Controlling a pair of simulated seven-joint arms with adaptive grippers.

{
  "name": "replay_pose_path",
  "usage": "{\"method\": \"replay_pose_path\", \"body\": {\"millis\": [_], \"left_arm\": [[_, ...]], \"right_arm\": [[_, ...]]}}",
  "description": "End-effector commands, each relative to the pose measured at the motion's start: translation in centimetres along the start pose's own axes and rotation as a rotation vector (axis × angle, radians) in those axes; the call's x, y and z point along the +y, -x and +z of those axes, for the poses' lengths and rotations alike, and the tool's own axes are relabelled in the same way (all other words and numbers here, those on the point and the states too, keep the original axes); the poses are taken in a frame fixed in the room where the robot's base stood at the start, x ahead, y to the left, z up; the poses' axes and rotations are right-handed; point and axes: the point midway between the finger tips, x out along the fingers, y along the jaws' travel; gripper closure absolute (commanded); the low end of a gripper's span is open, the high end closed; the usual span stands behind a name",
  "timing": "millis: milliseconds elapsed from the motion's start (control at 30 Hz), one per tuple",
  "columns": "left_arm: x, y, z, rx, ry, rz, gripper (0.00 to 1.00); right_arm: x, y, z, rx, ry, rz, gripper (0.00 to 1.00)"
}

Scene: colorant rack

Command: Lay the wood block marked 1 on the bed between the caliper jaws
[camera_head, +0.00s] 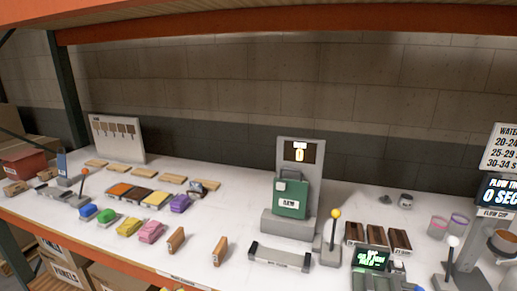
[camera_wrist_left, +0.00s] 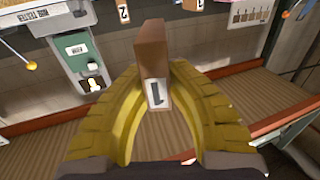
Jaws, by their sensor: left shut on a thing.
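In the left wrist view, the yellow fingers of my left gripper (camera_wrist_left: 154,82) are shut on a brown wood block (camera_wrist_left: 152,50). Its white label reads 1 and faces the camera. Neither arm shows in the head view. There, a low grey bed with an upright end piece at each end (camera_head: 281,259), resembling caliper jaws, lies at the front centre; its label is too small to read. Nothing lies between the end pieces. The held block is in the air, apart from this bed. My right gripper is in neither view.
Two brown blocks (camera_head: 175,240) (camera_head: 219,251) stand left of the bed. A yellow-knobbed lever (camera_head: 334,214) stands at its right. A green device (camera_head: 291,196) and a display reading 0 (camera_head: 300,154) stand behind. Colored blocks and wood strips fill the left side.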

Motion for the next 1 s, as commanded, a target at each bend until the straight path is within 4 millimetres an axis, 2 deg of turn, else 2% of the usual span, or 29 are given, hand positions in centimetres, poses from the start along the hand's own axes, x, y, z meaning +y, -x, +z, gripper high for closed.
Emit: {"method": "replay_pose_path", "body": {"millis": [200, 367, 467, 700, 900, 1000], "left_arm": [[0.1, 0.6, 0.8, 0.002, 0.000, -0.003, 1.00], [-0.1, -0.3, -0.5, 0.007, -0.003, 0.003, 1.00], [-0.6, -1.4, -1.9, 0.009, -0.004, 0.014, 1.00], [-2.3, -5.8, -5.0, 0.007, -0.008, 0.096, 1.00], [-3.6, -8.9, -6.2, 0.002, -0.006, 0.177, 1.00], [-4.1, -10.0, -6.1, -0.001, -0.003, 0.213, 1.00]], "right_arm": [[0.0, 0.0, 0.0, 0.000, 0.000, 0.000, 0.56], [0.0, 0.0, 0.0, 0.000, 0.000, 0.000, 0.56], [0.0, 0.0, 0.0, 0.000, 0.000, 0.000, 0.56], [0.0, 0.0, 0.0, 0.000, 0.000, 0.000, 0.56], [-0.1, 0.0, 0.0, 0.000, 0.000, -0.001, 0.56], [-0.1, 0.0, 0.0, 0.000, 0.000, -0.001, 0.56]]}}
